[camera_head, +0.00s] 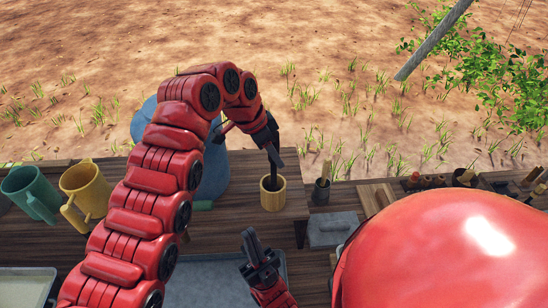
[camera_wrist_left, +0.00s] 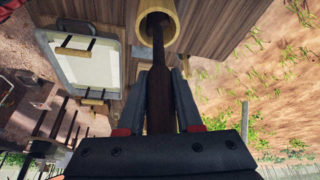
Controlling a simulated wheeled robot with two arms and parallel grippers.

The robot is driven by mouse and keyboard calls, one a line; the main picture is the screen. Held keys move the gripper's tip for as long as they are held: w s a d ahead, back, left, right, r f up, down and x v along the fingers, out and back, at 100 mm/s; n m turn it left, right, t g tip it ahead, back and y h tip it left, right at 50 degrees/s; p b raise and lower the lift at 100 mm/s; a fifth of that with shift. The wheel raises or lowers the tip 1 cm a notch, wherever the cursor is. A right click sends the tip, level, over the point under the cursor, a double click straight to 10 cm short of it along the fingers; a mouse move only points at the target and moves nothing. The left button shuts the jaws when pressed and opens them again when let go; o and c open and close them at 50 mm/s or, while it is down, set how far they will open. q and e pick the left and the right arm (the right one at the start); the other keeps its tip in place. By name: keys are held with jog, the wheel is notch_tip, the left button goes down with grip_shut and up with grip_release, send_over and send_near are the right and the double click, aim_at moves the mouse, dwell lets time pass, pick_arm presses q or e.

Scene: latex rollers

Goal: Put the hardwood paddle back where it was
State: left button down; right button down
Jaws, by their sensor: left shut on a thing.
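The hardwood paddle (camera_wrist_left: 158,80) is dark brown and long. My left gripper (camera_head: 274,152) is shut on it above the bench, with its fingers on either side of the paddle in the left wrist view (camera_wrist_left: 161,100). The paddle's far end reaches into the mouth of a round wooden cup (camera_head: 273,199), which also shows in the left wrist view (camera_wrist_left: 172,14). How deep it sits inside is hidden. My right gripper (camera_head: 256,246) is low over the grey tray, apart from the cup; its finger gap is unclear.
A green mug (camera_head: 30,194) and a yellow mug (camera_head: 85,190) stand at left. A blue container (camera_head: 214,170) is partly behind my left arm. A grey tray (camera_head: 205,285), a grey block (camera_head: 331,231) and a dark pot with tools (camera_head: 320,193) are nearby.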

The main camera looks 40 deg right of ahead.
pick_arm(q)
jog(key=shift+f, duration=0.15)
jog(key=c, duration=0.6)
grip_release()
jog(key=shift+o, duration=0.2)
jog(key=shift+r, duration=0.35)
jog(key=shift+a+r, duration=0.1)
jog(key=shift+r, duration=0.15)
jog(key=p+v, duration=0.3)
jog(key=v, duration=0.8)
jog(key=shift+a+p, duration=0.2)
jog(key=shift+p, duration=0.1)
